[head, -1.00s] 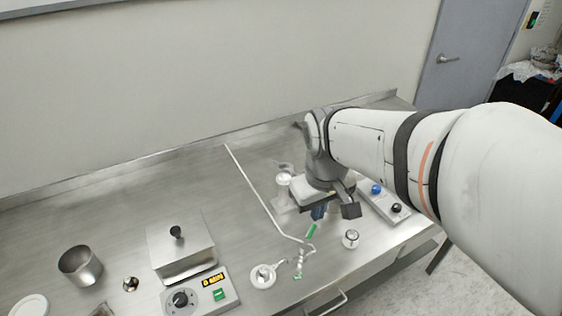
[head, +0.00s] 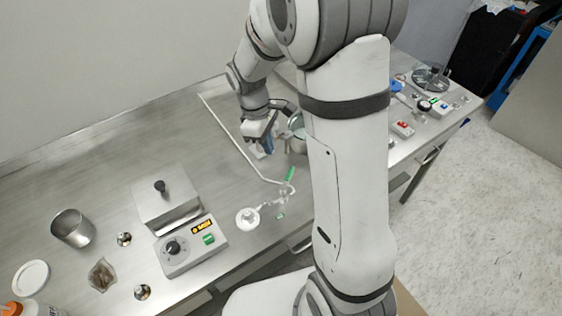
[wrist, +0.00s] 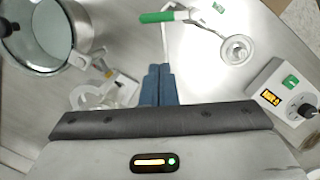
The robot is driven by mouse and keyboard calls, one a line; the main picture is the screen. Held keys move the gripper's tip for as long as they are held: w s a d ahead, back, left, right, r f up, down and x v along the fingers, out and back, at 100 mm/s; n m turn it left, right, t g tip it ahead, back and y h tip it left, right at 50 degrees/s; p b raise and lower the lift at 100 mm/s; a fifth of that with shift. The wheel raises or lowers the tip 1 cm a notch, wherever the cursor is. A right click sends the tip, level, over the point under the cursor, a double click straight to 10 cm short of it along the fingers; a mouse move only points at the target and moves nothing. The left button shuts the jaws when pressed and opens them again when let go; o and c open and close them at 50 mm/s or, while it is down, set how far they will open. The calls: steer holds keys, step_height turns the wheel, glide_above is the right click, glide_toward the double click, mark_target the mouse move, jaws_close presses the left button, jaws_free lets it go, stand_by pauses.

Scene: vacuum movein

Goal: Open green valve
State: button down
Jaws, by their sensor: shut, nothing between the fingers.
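A green valve handle (head: 290,174) stands out from thin clear glassware (head: 282,198) on the steel bench. A smaller green piece (head: 280,215) shows lower on the same glassware. In the wrist view the long green handle (wrist: 157,17) is at the top, and the small green piece (wrist: 218,7) is to its right. My gripper (head: 266,148) is behind and left of the handle in the head view, apart from it. In the wrist view its blue fingers (wrist: 158,70) are together and empty, pointing toward the green handle with a gap between.
A round metal vessel with a glassy top (wrist: 65,35) stands left of my fingers in the wrist view; my arm partly hides it in the head view. A white round funnel-like piece (head: 247,218) and a hotplate (head: 190,245) are left of the glassware.

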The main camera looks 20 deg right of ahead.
mark_target(287, 180)
steer(key=d+f, duration=0.1)
steer(key=f, duration=0.1)
steer(key=s+d+f+p, duration=0.1)
steer(key=f, duration=0.1)
steer(key=s+f, duration=0.1)
steer(key=f, duration=0.1)
steer(key=shift+d, duration=0.4)
steer(key=shift+s+d+f, duration=0.25)
steer(key=shift+d+f, duration=0.05)
steer(key=shift+a, duration=0.2)
steer(key=shift+d+m, duration=0.3)
steer(key=shift+d, duration=0.05)
